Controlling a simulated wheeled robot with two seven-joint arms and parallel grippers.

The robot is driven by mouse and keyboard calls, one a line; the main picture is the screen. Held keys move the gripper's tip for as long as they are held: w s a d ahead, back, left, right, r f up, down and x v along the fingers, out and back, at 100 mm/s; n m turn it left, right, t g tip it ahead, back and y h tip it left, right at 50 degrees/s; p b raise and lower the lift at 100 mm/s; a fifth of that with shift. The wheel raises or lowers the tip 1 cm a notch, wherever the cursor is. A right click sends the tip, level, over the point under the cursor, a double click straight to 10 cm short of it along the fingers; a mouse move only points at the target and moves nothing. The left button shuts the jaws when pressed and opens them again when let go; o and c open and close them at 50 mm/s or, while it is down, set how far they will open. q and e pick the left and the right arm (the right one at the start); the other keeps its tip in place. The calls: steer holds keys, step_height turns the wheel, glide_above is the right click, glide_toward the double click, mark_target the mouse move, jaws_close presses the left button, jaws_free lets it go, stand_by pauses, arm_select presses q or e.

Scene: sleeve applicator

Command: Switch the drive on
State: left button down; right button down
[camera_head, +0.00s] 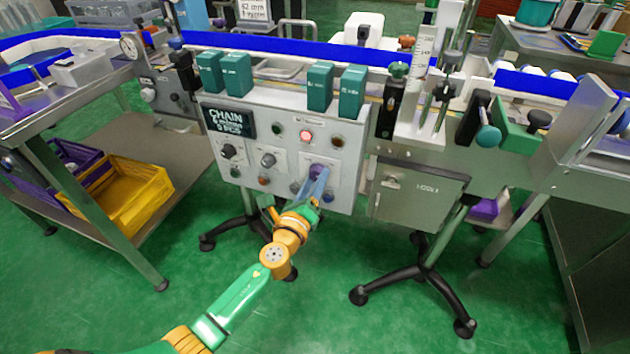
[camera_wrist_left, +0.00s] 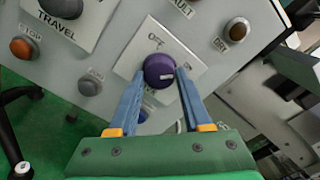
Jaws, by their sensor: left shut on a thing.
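The control panel (camera_head: 284,184) carries several knobs, buttons and lamps. A purple rotary knob (camera_wrist_left: 159,71) sits on a white square plate (camera_wrist_left: 135,62) with lettering that reads OFF at its upper edge. In the head view the knob (camera_head: 318,170) is at the panel's lower right, partly hidden by my gripper. My left gripper (camera_wrist_left: 158,76) is shut on the purple knob, with one blue finger on each side of it. In the head view my left gripper (camera_head: 319,178) reaches the panel from below. My right gripper is in neither view.
A red lamp (camera_head: 306,136) glows above the knob. Dark and grey knobs (camera_head: 268,160) sit to the left on the panel. A grey box (camera_head: 414,196) hangs to the right. A yellow crate (camera_head: 128,196) stands on the left table's lower shelf.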

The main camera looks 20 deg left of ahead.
arm_select(q)
steer(key=shift+c, duration=1.7)
jaws_free()
steer(key=s, duration=0.7)
steer(key=shift+p, duration=0.3)
steer(key=shift+s+a, duration=0.1)
